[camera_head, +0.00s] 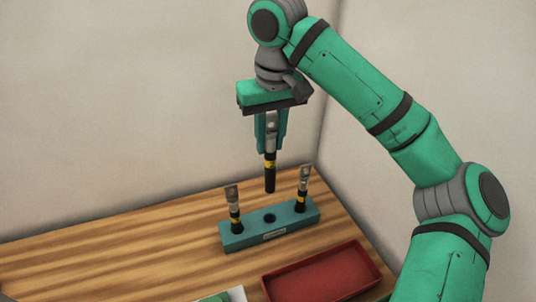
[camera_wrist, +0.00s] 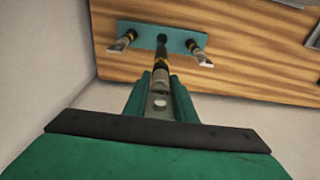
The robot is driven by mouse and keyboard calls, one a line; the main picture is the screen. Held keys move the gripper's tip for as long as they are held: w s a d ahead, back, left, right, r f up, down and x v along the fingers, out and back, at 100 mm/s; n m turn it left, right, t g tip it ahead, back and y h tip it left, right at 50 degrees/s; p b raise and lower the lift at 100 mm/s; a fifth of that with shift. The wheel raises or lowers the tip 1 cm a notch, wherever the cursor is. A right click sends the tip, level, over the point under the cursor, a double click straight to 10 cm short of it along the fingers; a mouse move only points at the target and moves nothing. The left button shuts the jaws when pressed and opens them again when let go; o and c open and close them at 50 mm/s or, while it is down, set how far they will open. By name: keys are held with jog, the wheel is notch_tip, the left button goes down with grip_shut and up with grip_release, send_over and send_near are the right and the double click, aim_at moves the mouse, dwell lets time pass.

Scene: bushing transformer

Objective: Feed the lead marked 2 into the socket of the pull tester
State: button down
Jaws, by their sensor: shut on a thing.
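My gripper (camera_head: 271,140) is shut on a lead (camera_head: 270,172), black with a yellow band and a metal upper end. The lead hangs about upright above the teal rack (camera_head: 291,223), apart from it. In the wrist view the lead (camera_wrist: 163,62) points away between the fingers (camera_wrist: 161,90), toward the rack (camera_wrist: 180,42). The rack's middle hole is empty. A second lead (camera_head: 234,209) stands in its left hole and a third lead (camera_head: 302,189) in its right hole. I cannot read any number on the leads. I cannot make out the pull tester for certain.
A red tray (camera_head: 322,272) lies in front of the rack on the wooden table (camera_head: 110,246). A partly cut-off white and green thing (camera_head: 226,296) is at the bottom edge. Grey objects show at the wrist view's right edge.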

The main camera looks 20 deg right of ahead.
jog(key=shift+w+r, duration=0.1)
jog(key=shift+r, duration=2.1)
jog(key=shift+s+r, duration=0.2)
jog(key=shift+r, duration=1.6)
jog(key=shift+w, duration=0.15)
